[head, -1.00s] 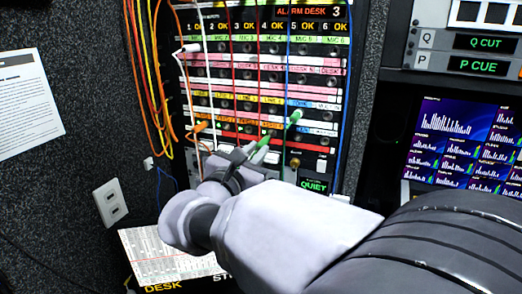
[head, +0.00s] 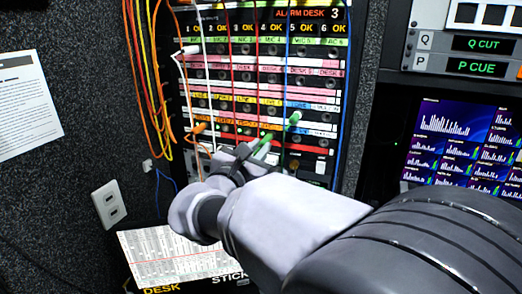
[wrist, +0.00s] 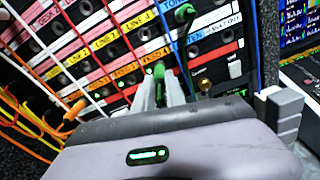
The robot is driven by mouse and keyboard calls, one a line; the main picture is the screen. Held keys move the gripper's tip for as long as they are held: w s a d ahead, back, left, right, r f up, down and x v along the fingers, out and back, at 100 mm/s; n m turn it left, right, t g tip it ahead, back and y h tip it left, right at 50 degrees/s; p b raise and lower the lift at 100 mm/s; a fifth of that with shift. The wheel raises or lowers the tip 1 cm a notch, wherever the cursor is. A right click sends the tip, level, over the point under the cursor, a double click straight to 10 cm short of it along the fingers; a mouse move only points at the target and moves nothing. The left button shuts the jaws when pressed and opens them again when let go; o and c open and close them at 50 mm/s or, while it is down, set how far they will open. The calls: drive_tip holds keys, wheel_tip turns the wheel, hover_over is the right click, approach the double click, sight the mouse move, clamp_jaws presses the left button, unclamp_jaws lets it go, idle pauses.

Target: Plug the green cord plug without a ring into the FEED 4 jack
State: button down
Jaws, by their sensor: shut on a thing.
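My gripper (wrist: 160,92) is shut on a green plug (wrist: 159,70), with a finger on each side of its body. The plug points at the lower orange-labelled row of the jack panel. In the head view this plug (head: 265,143) sits at the lower middle of the panel, just beyond my gripper (head: 250,157). Its tip is at or very near the panel around the FEED 4 position; I cannot tell whether it is inserted. The jack opening is hidden. A second green plug (head: 295,118) is in the panel, up and right. I cannot make out rings.
The jack panel (head: 318,152) carries hanging red, white and blue cords. An orange plug (head: 199,127) and a white plug (head: 190,49) are in its left side. A brass knob (wrist: 204,84) is right of my fingers. A monitor (head: 455,140) stands at the right.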

drive_tip(key=shift+w+d, duration=0.2)
drive_tip(key=shift+w, duration=0.25)
drive_tip(key=c, duration=1.3)
unclamp_jaws()
drive_tip(key=shift+w, duration=0.1)
drive_tip(key=p+v, duration=0.3)
drive_tip(key=v, duration=1.4)
drive_tip(key=shift+s, duration=0.25)
